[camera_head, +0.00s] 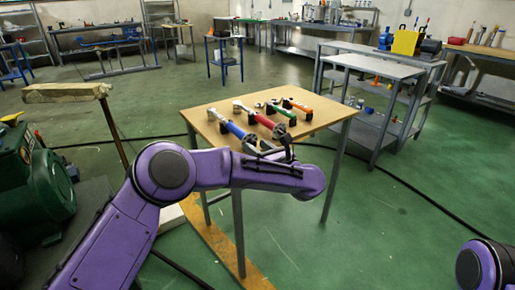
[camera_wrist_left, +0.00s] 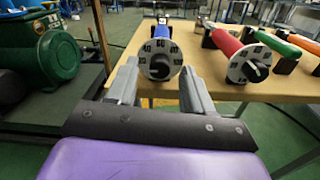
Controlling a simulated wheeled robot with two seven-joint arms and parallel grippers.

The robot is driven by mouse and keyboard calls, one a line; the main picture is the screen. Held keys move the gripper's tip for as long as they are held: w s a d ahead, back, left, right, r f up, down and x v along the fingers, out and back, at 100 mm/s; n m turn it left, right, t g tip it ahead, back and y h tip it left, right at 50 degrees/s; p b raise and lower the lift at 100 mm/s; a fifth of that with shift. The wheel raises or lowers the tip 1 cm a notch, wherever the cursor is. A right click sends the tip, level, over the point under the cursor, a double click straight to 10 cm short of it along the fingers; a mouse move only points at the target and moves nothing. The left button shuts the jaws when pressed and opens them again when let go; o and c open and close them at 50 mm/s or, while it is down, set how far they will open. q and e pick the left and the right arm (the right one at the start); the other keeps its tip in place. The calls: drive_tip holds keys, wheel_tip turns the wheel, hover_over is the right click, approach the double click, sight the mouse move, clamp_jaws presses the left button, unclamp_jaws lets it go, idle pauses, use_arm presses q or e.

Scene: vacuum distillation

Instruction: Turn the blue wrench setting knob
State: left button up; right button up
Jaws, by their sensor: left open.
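The blue wrench (camera_head: 235,130) lies at the near left of a row of wrenches on a wooden table (camera_head: 208,119). In the left wrist view, its round grey setting knob (camera_wrist_left: 160,69) with printed numbers faces the camera. The blue handle (camera_wrist_left: 161,32) runs away behind it. My left gripper (camera_wrist_left: 160,82) is open, with one finger on each side of the knob. I cannot tell whether either finger touches it. In the head view, my left gripper (camera_head: 268,148) is small and dark at the table's near edge. My right gripper is out of view.
A red wrench (camera_head: 265,121) with a similar dial (camera_wrist_left: 249,64) lies right of the blue one. Green (camera_head: 283,112) and orange (camera_head: 301,105) wrenches lie beyond. A green machine (camera_head: 38,180) stands left. Grey shelving (camera_head: 372,68) stands behind right, with open floor before it.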

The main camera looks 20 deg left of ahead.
use_arm(q)
drive_tip(key=shift+w+a, duration=0.3)
drive_tip(key=shift+a, duration=0.1)
clamp_jaws()
drive_tip(key=shift+m, duration=0.4)
drive_tip(key=m+p, duration=0.1)
drive_tip(key=m, duration=0.2)
drive_tip(key=shift+r+m, duration=0.1)
drive_tip(key=shift+m, duration=0.2)
drive_tip(key=shift+m+p, duration=1)
drive_tip(key=shift+m, duration=1.2)
